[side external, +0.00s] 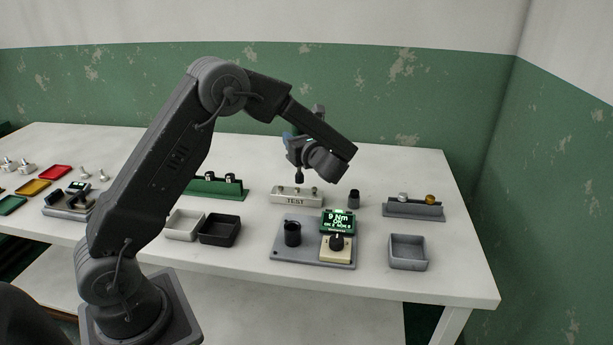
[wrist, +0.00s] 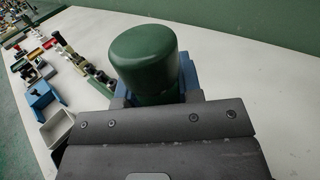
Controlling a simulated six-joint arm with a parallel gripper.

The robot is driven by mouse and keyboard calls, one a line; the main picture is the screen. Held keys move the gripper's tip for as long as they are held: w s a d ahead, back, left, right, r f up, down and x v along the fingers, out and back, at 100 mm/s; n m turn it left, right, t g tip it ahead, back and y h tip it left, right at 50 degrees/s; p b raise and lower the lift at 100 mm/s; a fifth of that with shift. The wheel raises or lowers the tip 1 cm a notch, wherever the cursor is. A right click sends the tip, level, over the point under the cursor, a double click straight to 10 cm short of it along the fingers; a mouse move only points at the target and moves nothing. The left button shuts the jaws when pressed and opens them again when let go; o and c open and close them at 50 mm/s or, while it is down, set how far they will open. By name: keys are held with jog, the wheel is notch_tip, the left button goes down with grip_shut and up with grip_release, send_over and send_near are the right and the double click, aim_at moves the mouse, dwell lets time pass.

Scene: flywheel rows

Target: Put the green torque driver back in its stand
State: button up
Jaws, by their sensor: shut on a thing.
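The green torque driver (wrist: 145,58) shows in the wrist view as a dark green, round-topped handle between blue finger parts. My gripper (side external: 294,148) is shut on it. In the side view the arm hides most of the driver, and a dark tip (side external: 299,178) points down above the TEST block (side external: 297,196), apparently clear of it. A small dark cup (side external: 354,198) stands on the table right of that block. A black cup (side external: 292,233) stands on a grey plate (side external: 284,255) nearer the front. I cannot tell which cup is the driver's stand.
A lit display (side external: 338,221) reading 9 Nm and a cream box with a black knob (side external: 336,246) share the grey plate. A grey tray (side external: 408,252) and a grey rack (side external: 413,209) are at right. A green rack (side external: 216,188) and two bins (side external: 219,229) are at left.

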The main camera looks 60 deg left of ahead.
jog(key=s+d+r, duration=0.2)
jog(key=s+d, duration=0.8)
jog(key=d, duration=0.1)
jog(key=shift+d+r, duration=0.3)
jog(key=shift+d, duration=0.1)
jog(key=shift+f, duration=0.1)
jog(key=shift+f, duration=2.15)
jog(key=shift+f, duration=2.6)
jog(key=o, duration=1.2)
jog(key=shift+f, duration=0.1)
jog(key=shift+c, duration=0.2)
